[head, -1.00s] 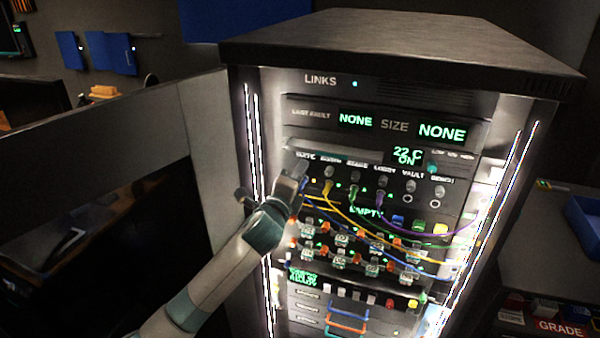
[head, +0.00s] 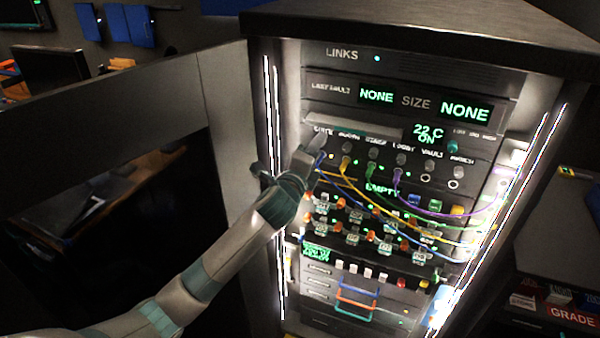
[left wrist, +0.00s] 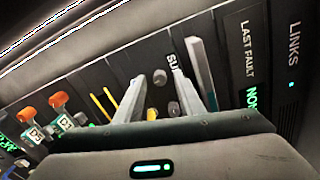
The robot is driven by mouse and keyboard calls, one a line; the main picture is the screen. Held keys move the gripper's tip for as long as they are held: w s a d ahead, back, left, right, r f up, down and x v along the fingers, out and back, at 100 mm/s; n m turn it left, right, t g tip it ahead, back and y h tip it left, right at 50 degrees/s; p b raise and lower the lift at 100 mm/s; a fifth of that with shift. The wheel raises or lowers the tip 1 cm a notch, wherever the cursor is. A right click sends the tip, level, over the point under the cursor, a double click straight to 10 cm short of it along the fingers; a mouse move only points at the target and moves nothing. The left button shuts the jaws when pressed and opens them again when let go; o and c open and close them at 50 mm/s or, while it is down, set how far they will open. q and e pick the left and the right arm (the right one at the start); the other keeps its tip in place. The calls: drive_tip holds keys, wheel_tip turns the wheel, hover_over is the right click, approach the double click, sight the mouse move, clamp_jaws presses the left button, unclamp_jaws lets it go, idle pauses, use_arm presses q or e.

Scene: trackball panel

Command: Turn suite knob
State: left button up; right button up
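The rack panel (head: 410,150) has a row of small grey knobs under labels. The suite knob (left wrist: 160,77) is at the left end of this row; in the head view my gripper hides it. In the left wrist view it sits between my fingertips, below a label of which "SU" shows. My left gripper (left wrist: 160,73) is open, with one finger on each side of the knob and a small gap visible beside it. In the head view this gripper (head: 316,146) is at the row's left end. My right gripper is not in view.
Blue, yellow, green and purple cables (head: 345,200) hang from jacks below the knobs. A light bar (head: 350,123) lies just above the row, close to a finger. Orange-topped switches (left wrist: 58,100) sit lower. A grey partition (head: 222,130) stands left of the rack.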

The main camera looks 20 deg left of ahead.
use_arm(q)
drive_tip(key=s+b, duration=0.5)
drive_tip(key=s, duration=1.2)
drive_tip(key=shift+a, duration=0.35)
drive_tip(key=shift+w+f, duration=0.15)
